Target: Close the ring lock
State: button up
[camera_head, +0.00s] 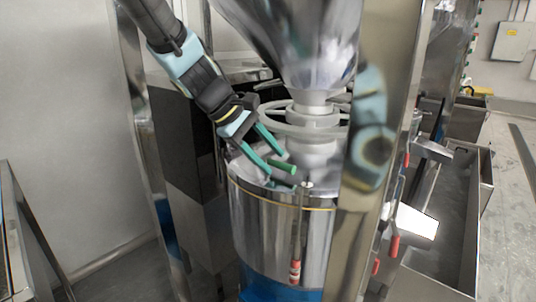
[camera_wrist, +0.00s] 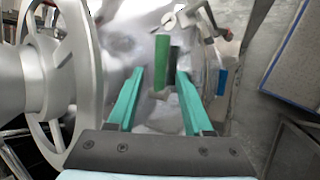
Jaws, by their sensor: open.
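A short green handle (camera_head: 283,167) sits at the top of the steel drum, just below the rim of the grinder body. I take it to be part of the ring lock, but I cannot tell its exact state. My gripper (camera_head: 276,164) comes down from the upper left, with its two green fingers apart at the handle. In the wrist view the green handle (camera_wrist: 162,60) shows upright between and just beyond the tips of my open gripper (camera_wrist: 159,72). A dark piece stands right beside the handle. I cannot tell whether a finger touches it.
A large grey handwheel (camera_head: 312,118) is close to the right of my gripper, and it fills the left of the wrist view (camera_wrist: 88,60). The steel hopper (camera_head: 298,40) hangs above. A steel post (camera_head: 352,230) stands right of the drum (camera_head: 262,235). A red-gripped lever (camera_head: 295,270) hangs in front.

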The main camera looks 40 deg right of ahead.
grip_shut()
dwell(0.3)
dwell(1.1)
